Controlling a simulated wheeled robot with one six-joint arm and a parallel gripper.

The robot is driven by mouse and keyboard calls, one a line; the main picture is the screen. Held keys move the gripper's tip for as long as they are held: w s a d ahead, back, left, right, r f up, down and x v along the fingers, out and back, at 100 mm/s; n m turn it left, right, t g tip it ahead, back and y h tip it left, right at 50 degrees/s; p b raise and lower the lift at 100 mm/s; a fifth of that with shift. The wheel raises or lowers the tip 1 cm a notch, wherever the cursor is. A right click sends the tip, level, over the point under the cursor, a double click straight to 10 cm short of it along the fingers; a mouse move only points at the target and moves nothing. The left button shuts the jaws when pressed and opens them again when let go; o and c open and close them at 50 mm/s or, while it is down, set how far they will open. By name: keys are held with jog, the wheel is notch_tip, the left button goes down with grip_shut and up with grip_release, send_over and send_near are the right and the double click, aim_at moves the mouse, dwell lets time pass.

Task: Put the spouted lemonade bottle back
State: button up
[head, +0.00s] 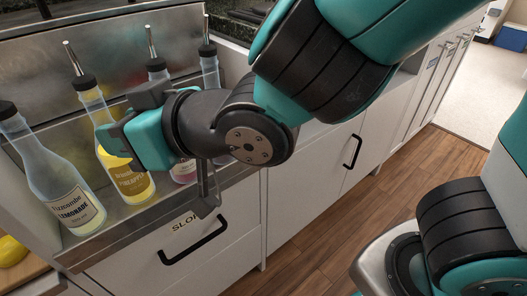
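The lemonade bottle (62,185), clear with pale yellow liquid and a "LEMONADE" label, stands at the left end of the steel bottle rail (150,215). Its black top reaches the left picture edge, and no spout shows there. My gripper (120,140) is to the right of the lemonade bottle, apart from it in the picture. It overlaps the neck and shoulder of the yellow pineapple bottle (133,184); I cannot tell whether they touch. The fingertips are mostly hidden by the teal gripper body, so their opening is unclear.
Two more spouted bottles stand further right, one behind my gripper (157,68) and one beyond it (209,68). A steel backsplash (110,45) rises behind the rail. Below is a white drawer front with a black handle (195,241). A lemon (11,251) lies lower left. Wooden floor (375,215) lies right.

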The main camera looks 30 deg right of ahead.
jog(key=s+d+f+g+h, duration=0.2)
jog(key=s+d+g, duration=0.3)
jog(key=d, duration=0.3)
jog(key=s+d+f+m+g+h, duration=0.1)
jog(key=s+d+g+h, duration=0.3)
jog(key=d, duration=0.4)
jog(key=shift+s+f+g+h, duration=0.3)
jog(key=shift+s+f+g, duration=0.2)
jog(key=shift+s+f, duration=0.2)
